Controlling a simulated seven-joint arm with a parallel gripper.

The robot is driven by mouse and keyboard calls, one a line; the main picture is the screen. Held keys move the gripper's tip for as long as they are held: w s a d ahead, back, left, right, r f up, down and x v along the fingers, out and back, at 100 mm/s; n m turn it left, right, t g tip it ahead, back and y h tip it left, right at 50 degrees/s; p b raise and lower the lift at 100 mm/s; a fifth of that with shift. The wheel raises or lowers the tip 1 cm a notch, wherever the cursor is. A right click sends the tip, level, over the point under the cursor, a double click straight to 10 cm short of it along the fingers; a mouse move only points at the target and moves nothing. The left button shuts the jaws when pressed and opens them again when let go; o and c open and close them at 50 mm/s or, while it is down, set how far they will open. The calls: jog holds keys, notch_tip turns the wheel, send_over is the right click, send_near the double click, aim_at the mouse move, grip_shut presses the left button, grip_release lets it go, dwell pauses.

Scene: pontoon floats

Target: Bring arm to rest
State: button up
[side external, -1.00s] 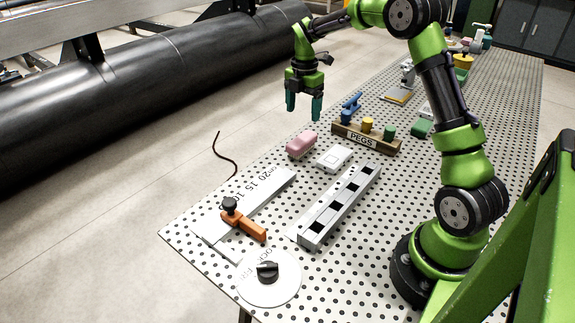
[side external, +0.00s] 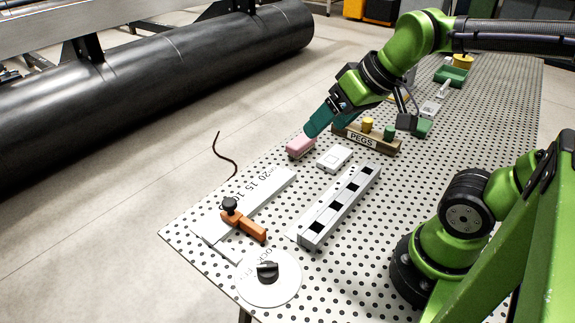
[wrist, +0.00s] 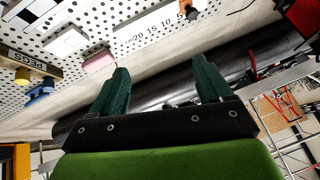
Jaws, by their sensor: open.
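My green arm reaches over the perforated table (side external: 375,240) in the side view. My gripper (side external: 312,128), with teal fingers, points down and left; in this view its fingers overlap the pink block (side external: 300,147). In the wrist view my gripper (wrist: 162,90) has its two fingers wide apart with nothing between them. The pink block (wrist: 98,61) lies on the table left of the fingers there, clear of them. I cannot tell the fingers' height above the table.
The PEGS block (side external: 362,139) holds yellow and green pegs, partly behind my gripper. A white switch plate (side external: 334,157), a slotted rail (side external: 340,205), an orange clamp (side external: 244,225) and a round dial (side external: 268,290) lie nearer. A black pipe (side external: 160,85) runs beyond the table.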

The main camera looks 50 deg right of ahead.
jog(key=shift+s+a+f+m+t, duration=0.15)
jog(key=shift+s+a+f+m, duration=0.1)
jog(key=shift+s+m, duration=0.25)
jog(key=shift+s+a+f+m+t, duration=0.15)
jog(key=shift+s+a+m, duration=0.05)
jog(key=shift+s+m, duration=0.25)
